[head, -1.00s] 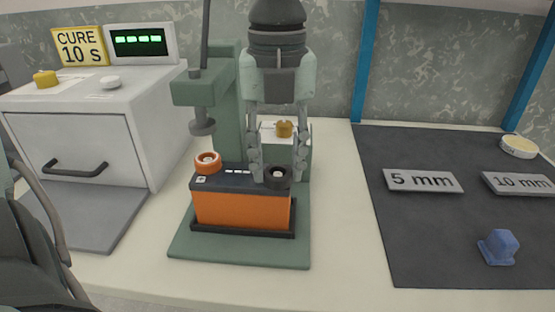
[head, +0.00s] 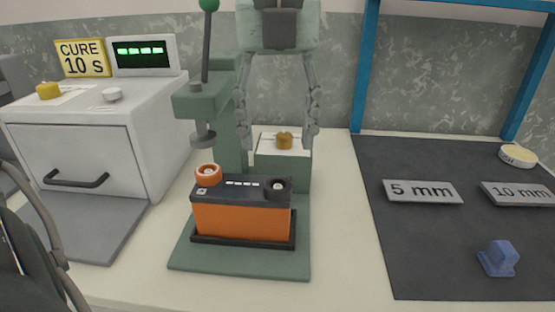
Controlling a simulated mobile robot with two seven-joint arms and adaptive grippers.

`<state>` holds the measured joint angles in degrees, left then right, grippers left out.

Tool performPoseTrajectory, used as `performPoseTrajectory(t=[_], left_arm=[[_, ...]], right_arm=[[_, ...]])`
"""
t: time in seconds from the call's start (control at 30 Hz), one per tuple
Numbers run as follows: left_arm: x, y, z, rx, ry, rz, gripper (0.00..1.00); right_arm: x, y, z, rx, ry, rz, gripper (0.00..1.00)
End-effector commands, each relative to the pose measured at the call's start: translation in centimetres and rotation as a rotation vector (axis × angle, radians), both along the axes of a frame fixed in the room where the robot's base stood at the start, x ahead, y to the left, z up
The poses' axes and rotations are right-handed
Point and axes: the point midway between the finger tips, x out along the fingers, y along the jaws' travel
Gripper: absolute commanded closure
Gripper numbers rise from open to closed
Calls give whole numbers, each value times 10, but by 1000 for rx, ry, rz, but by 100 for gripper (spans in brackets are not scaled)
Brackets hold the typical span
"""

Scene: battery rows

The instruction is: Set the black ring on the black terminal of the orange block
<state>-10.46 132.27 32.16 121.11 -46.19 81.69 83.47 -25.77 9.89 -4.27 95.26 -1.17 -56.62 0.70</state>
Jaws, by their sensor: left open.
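The orange block (head: 243,221) with its dark top stands upright in a black tray on the green press base. The black ring (head: 277,189) sits around the terminal at the right end of the block's top, with the pale terminal tip showing in its middle. An orange ring (head: 208,175) sits around the terminal at the left end. My left gripper (head: 277,136) is open and empty, raised above and behind the block, with its fingers spread wide and apart from the ring.
The green press (head: 206,104) with its hanging plunger stands behind the block's left end. A white oven (head: 85,150) is at left. A dark mat (head: 440,240) with labels and a blue piece (head: 498,258) lies right.

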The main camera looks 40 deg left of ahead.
Motion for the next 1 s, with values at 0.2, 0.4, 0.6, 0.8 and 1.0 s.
performPoseTrajectory(t=[0.2,0.4,0.6,0.8,1.0], left_arm=[[0,0,38,1,-1,1,44],[0,0,50,0,1,0,44],[0,0,51,0,1,0,44],[0,0,51,0,1,0,44],[0,0,51,0,1,0,44]], right_arm=[[-1,0,0,0,0,-1,60],[-2,0,-2,0,3,0,60],[-2,0,-2,0,3,0,60],[-2,0,-2,0,3,0,60],[-1,0,-2,0,2,0,60]])
